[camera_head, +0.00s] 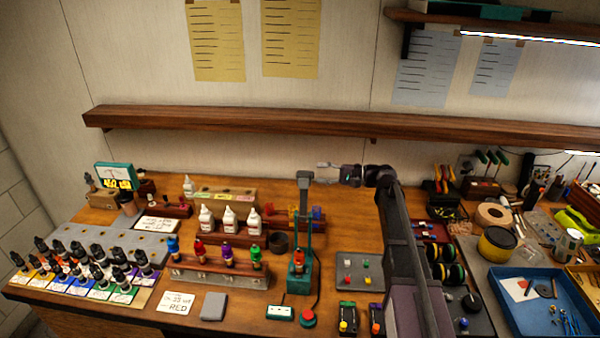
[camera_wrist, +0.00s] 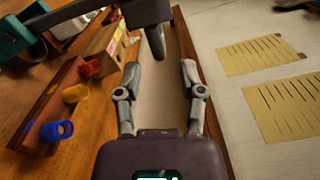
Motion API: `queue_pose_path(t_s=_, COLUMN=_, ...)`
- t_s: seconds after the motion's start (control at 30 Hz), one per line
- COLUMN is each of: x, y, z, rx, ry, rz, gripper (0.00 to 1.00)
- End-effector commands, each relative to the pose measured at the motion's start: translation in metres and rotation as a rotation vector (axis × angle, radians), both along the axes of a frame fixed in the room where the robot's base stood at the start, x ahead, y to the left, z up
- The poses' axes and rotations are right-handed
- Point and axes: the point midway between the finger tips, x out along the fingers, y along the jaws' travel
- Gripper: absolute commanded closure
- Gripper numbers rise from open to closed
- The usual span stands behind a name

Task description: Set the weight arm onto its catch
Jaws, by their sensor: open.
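The weight arm (camera_head: 304,180) is a dark grey bar with a block at its end, on a teal stand (camera_head: 299,262) with a red-and-dark bottle at its foot. In the wrist view the weight arm's block (camera_wrist: 147,12) and a peg under it show at the top, ahead of my fingertips and roughly in line with the gap. The teal stand (camera_wrist: 14,38) is at the upper left there. My gripper (camera_wrist: 160,68) is open and empty, apart from the block. In the head view my gripper (camera_head: 325,165) is small, right of the weight arm. I cannot make out the catch.
A wooden rack with red, yellow and blue coils (camera_wrist: 60,130) lies left of my gripper in the wrist view. White bottles (camera_head: 229,219) stand left of the stand. A long wooden shelf (camera_head: 250,122) runs along the wall. A blue tray (camera_head: 507,322) is at the right.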

Motion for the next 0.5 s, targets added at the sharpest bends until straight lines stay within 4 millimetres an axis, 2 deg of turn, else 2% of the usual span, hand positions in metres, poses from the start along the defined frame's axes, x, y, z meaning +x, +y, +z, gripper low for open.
queue_pose_path(t_s=0.1, x=0.000, y=0.019, z=0.000, rx=0.000, ry=0.000, rz=0.001, gripper=0.49)
queue_pose_path(t_s=0.23, x=0.001, y=0.035, z=0.000, rx=0.000, ry=0.000, rz=0.001, gripper=0.49)
queue_pose_path(t_s=0.5, x=0.002, y=0.051, z=0.000, rx=0.000, ry=0.000, rz=-0.001, gripper=0.49)
